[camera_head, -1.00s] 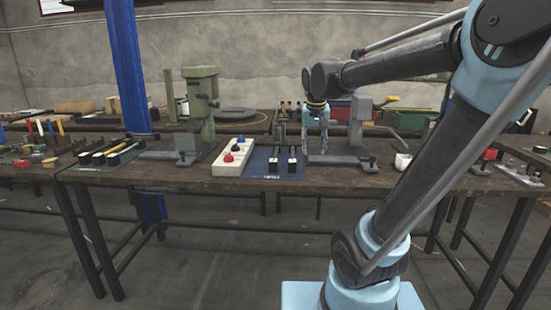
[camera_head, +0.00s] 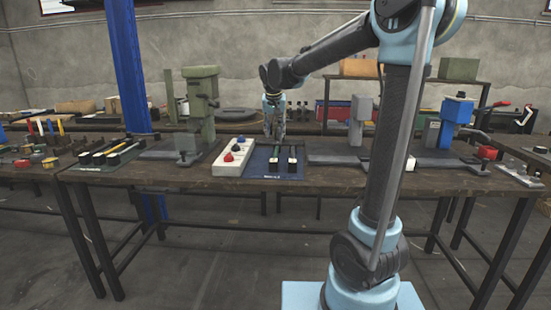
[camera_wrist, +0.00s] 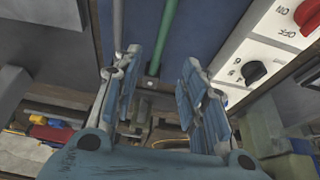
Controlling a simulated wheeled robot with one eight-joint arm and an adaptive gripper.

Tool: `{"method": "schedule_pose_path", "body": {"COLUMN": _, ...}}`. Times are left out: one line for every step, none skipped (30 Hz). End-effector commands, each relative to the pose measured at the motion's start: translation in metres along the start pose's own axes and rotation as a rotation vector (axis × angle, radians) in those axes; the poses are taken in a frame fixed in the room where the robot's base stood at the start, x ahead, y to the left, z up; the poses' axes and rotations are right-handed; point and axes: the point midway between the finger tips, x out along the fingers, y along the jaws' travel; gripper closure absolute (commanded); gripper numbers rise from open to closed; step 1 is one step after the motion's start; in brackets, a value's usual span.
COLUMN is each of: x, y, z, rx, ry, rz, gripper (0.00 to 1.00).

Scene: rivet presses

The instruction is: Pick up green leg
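The green leg (camera_wrist: 168,42) is a thin green rod lying on the blue mat (camera_wrist: 145,14). In the wrist view it runs from the top edge down to the mat's edge, in line with the gap between my fingers. A grey rod (camera_wrist: 118,24) lies to its left. My gripper (camera_wrist: 160,68) is open with nothing between its fingers. In the head view my gripper (camera_head: 274,133) hangs over the back of the blue mat (camera_head: 262,172), apart from the table. The green leg is small and partly hard to make out there.
A white control box (camera_head: 232,155) with red and black knobs stands just left of the mat. A green press (camera_head: 203,105) is farther left, and a grey press (camera_head: 361,118) stands to the right. Two black blocks sit at the mat's front.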

Motion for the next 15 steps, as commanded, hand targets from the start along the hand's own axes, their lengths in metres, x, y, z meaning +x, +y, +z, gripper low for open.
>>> {"method": "schedule_pose_path", "body": {"x": 0.009, "y": 0.000, "z": -0.001, "rx": 0.002, "ry": 0.000, "rz": 0.000, "gripper": 0.61}}
{"method": "schedule_pose_path", "body": {"x": 0.015, "y": 0.000, "z": -0.001, "rx": 0.002, "ry": 0.000, "rz": 0.000, "gripper": 0.61}}
{"method": "schedule_pose_path", "body": {"x": 0.022, "y": 0.000, "z": 0.000, "rx": 0.002, "ry": 0.000, "rz": 0.000, "gripper": 0.61}}
{"method": "schedule_pose_path", "body": {"x": 0.027, "y": 0.001, "z": 0.000, "rx": 0.002, "ry": 0.000, "rz": 0.000, "gripper": 0.61}}
{"method": "schedule_pose_path", "body": {"x": 0.033, "y": 0.000, "z": 0.000, "rx": 0.002, "ry": 0.000, "rz": 0.000, "gripper": 0.61}}
{"method": "schedule_pose_path", "body": {"x": 0.039, "y": 0.000, "z": 0.000, "rx": 0.001, "ry": 0.000, "rz": 0.000, "gripper": 0.61}}
{"method": "schedule_pose_path", "body": {"x": 0.044, "y": 0.000, "z": 0.000, "rx": 0.001, "ry": 0.000, "rz": 0.000, "gripper": 0.61}}
{"method": "schedule_pose_path", "body": {"x": 0.048, "y": 0.000, "z": 0.000, "rx": 0.001, "ry": 0.000, "rz": 0.000, "gripper": 0.61}}
{"method": "schedule_pose_path", "body": {"x": 0.054, "y": 0.000, "z": 0.000, "rx": 0.000, "ry": 0.000, "rz": 0.000, "gripper": 0.61}}
{"method": "schedule_pose_path", "body": {"x": 0.058, "y": 0.000, "z": 0.000, "rx": 0.000, "ry": 0.000, "rz": 0.000, "gripper": 0.61}}
{"method": "schedule_pose_path", "body": {"x": 0.061, "y": 0.000, "z": 0.000, "rx": 0.000, "ry": 0.000, "rz": 0.000, "gripper": 0.61}}
{"method": "schedule_pose_path", "body": {"x": 0.064, "y": 0.000, "z": 0.000, "rx": 0.000, "ry": 0.000, "rz": 0.000, "gripper": 0.61}}
{"method": "schedule_pose_path", "body": {"x": 0.066, "y": 0.000, "z": 0.001, "rx": 0.000, "ry": 0.000, "rz": 0.000, "gripper": 0.61}}
{"method": "schedule_pose_path", "body": {"x": 0.068, "y": 0.001, "z": 0.001, "rx": 0.000, "ry": 0.000, "rz": 0.000, "gripper": 0.61}}
{"method": "schedule_pose_path", "body": {"x": 0.069, "y": 0.001, "z": 0.001, "rx": 0.000, "ry": 0.000, "rz": 0.000, "gripper": 0.61}}
